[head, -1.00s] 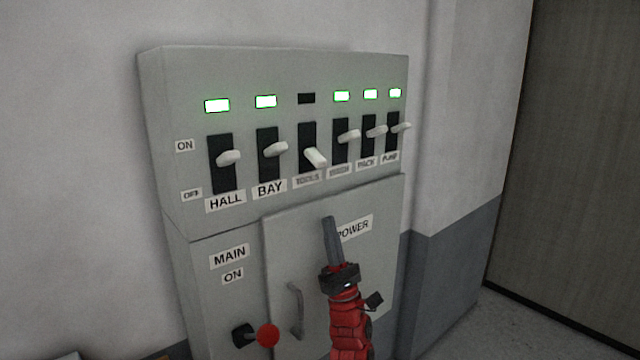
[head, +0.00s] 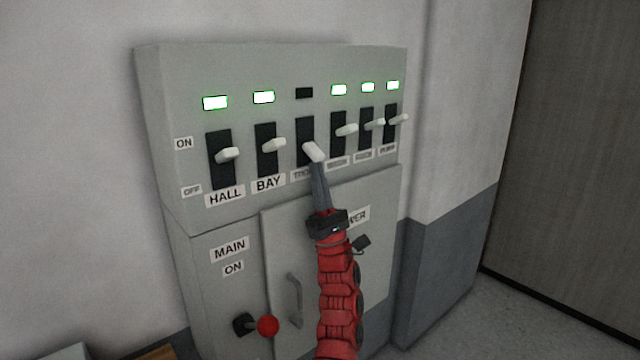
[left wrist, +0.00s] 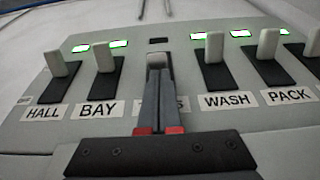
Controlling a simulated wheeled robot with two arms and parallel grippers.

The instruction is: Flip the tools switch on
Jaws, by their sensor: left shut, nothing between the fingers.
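The tools switch (head: 313,152) has a white lever in a dark slot, tilted down toward OFF, with a dark lamp (head: 304,93) above it. The lever also shows in the left wrist view (left wrist: 157,60), straight ahead of the fingers. My left gripper (head: 317,168) is shut and empty, its fingertips just under the lever's end; in the left wrist view the fingertips (left wrist: 158,74) meet the lever's lower part. I cannot tell whether they touch. The fingers partly cover the tools label. My right gripper is not in view.
The hall (head: 228,154), bay (head: 273,145) and wash (head: 346,130) levers sit close on both sides, with lit green lamps above. Below are a cabinet door with a handle (head: 294,300) and a main lever with a red knob (head: 268,326).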

